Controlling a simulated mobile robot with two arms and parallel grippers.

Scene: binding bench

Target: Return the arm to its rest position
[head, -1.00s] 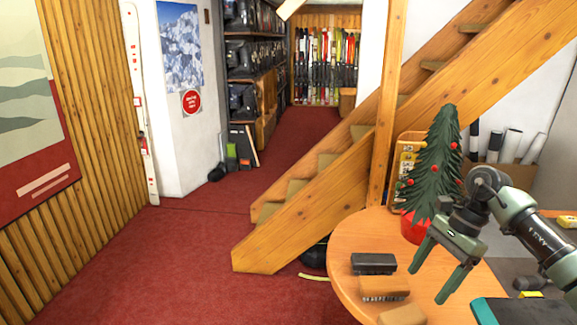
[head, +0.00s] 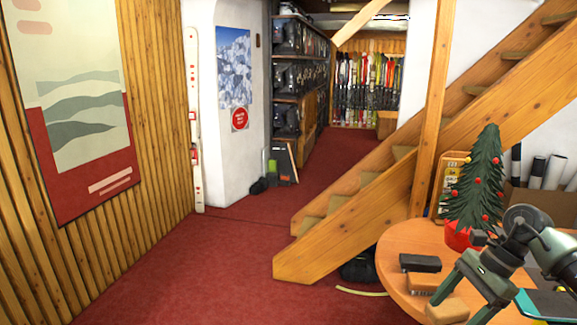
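My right arm comes in at the right edge of the head view. Its gripper (head: 458,306) points down and toward the front left, above the round wooden table (head: 395,242). The two fingers are spread apart and I see nothing held between them. The lower part of one finger is cut off by the bottom edge. My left arm and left gripper are not in view.
A small decorated tree (head: 476,185) in a red pot stands on the table behind the gripper. A dark block (head: 420,263), a brown block (head: 422,284) and a tan block (head: 446,312) lie near the fingers. Wooden stairs (head: 345,230) rise behind. Red carpet (head: 220,270) is clear at left.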

